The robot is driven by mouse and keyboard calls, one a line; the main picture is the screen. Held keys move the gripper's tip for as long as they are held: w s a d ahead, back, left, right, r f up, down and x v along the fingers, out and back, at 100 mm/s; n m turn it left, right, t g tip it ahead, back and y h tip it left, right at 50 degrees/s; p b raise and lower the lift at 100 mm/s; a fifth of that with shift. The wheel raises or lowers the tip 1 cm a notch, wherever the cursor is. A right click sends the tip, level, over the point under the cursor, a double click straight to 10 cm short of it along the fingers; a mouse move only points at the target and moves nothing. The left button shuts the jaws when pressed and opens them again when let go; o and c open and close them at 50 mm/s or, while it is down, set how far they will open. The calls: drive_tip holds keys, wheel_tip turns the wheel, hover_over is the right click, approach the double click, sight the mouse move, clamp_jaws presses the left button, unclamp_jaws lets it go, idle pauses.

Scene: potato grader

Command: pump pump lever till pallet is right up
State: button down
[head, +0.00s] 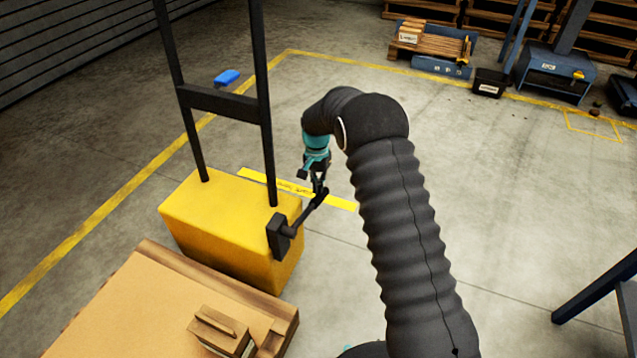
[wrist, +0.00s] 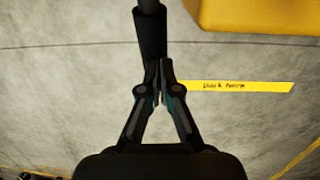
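The pump lever (head: 308,212) is a dark bar that slants up to the right from a black block on the side of the yellow lift truck body (head: 225,225). My gripper (head: 318,183) is at the lever's outer end. In the wrist view my gripper's fingers (wrist: 159,82) are close together at the end of the lever's thick black grip (wrist: 150,35) and look shut on it. The fingers hide the very end of the grip. The wooden pallet (head: 290,318) is at the lower left against the truck, partly out of frame; its height above the floor cannot be told.
A tan board (head: 130,310) and a small wooden block (head: 220,330) lie on the pallet. A black mast frame (head: 260,90) rises from the truck. A yellow floor label (head: 343,204) lies behind the lever. Blue legs (head: 595,290) stand at right; the floor between is clear.

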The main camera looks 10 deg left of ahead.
drive_tip(key=shift+s+d+f, duration=0.1)
drive_tip(key=shift+s+f, duration=0.05)
drive_tip(key=shift+f, duration=0.45)
drive_tip(key=w+r+p, duration=0.2)
drive_tip(key=w+r, duration=0.1)
drive_tip(key=r, duration=1.1)
drive_tip(key=shift+w+a+r, duration=0.3)
drive_tip(key=shift+r, duration=0.05)
drive_tip(key=s+d+r+n+t, duration=0.1)
drive_tip(key=s+d+r+t, duration=0.1)
drive_tip(key=s+d+r, duration=0.75)
drive_tip(key=s+d+r+n+t, duration=0.1)
drive_tip(key=s+d+r, duration=0.45)
drive_tip(key=r, duration=0.65)
drive_tip(key=s+d+t, duration=0.2)
drive_tip(key=s+d, duration=0.2)
drive_tip(key=s, duration=0.9)
drive_tip(key=s+d+f+n+t, duration=0.1)
drive_tip(key=s+d, duration=0.3)
drive_tip(key=s, duration=0.8)
drive_tip(key=shift+s+d+f+t, duration=0.25)
drive_tip(key=shift+s+t, duration=0.15)
drive_tip(key=shift+t, duration=0.1)
